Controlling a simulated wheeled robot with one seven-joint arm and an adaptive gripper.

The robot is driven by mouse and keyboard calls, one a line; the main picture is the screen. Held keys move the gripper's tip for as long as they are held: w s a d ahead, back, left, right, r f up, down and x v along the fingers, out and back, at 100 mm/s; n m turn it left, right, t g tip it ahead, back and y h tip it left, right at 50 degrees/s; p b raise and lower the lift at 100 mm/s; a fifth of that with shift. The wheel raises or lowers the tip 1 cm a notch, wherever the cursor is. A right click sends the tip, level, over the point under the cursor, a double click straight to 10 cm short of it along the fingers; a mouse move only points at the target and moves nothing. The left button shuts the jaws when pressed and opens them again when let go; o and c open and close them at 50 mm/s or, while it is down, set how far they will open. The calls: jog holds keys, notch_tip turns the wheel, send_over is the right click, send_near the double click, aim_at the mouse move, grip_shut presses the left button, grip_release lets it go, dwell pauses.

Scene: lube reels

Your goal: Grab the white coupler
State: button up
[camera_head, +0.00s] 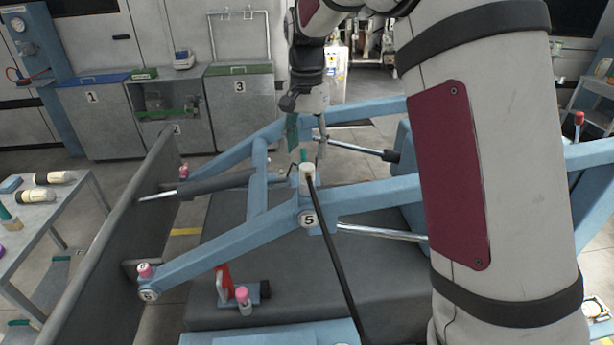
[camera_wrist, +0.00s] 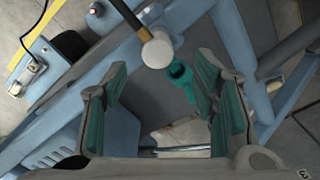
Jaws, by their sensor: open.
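The white coupler (camera_head: 307,173) stands above the blue frame near the round "5" label in the head view, with a teal piece (camera_head: 303,155) at its top. A black hose (camera_head: 334,255) runs from it down toward the front. My gripper (camera_head: 307,150) is open, pointing down just above the coupler. Its teal-padded fingers (camera_wrist: 162,66) lie on either side in the wrist view, with a gap around it. Contact is not visible.
Blue frame beams (camera_head: 215,245) and metal rods surround the coupler closely. A grey panel (camera_head: 110,245) stands at left, with a table (camera_head: 50,215) of bottles beyond. A red-handled item (camera_head: 223,283) and pink-capped pieces (camera_head: 243,295) sit lower on the frame. Numbered cabinets (camera_head: 240,110) stand behind.

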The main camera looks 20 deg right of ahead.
aim_at(307, 166)
notch_tip(307, 166, down, 4)
jog(key=shift+r, duration=0.2)
jog(key=f, duration=0.1)
jog(key=f+p, duration=0.2)
jog(key=f, duration=0.1)
jog(key=shift+s, duration=0.3)
jog(key=shift+w+f, duration=0.1)
jog(key=shift+f, duration=0.4)
grip_shut()
